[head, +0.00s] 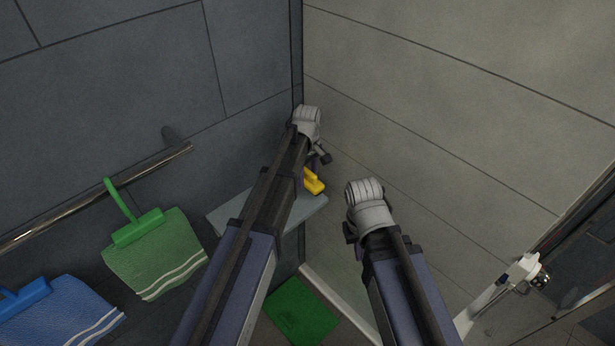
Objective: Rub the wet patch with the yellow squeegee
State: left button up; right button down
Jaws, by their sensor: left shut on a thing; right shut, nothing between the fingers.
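The yellow squeegee (314,183) shows as a small yellow piece just above the grey bench (310,208), partly hidden by my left arm. My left gripper (321,158) is at the far end of that arm, near the wall corner. It is shut on the squeegee; the fingers are mostly hidden. My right gripper (350,232) is to the right of the bench, shut and empty, largely hidden by its own wrist. I cannot make out the wet patch.
A green towel (155,255) and a blue towel (65,315) hang at the left below a metal rail (150,164). A green mat (300,311) lies on the floor beside a white sill (338,302). A white shower fitting (524,268) is at the right.

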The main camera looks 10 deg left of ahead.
aim_at(307, 170)
pick_arm(q)
jog(key=shift+r, duration=0.35)
notch_tip(307, 170, up, 3)
jog(key=p, duration=0.3)
dwell(0.3)
jog(key=shift+s, duration=0.1)
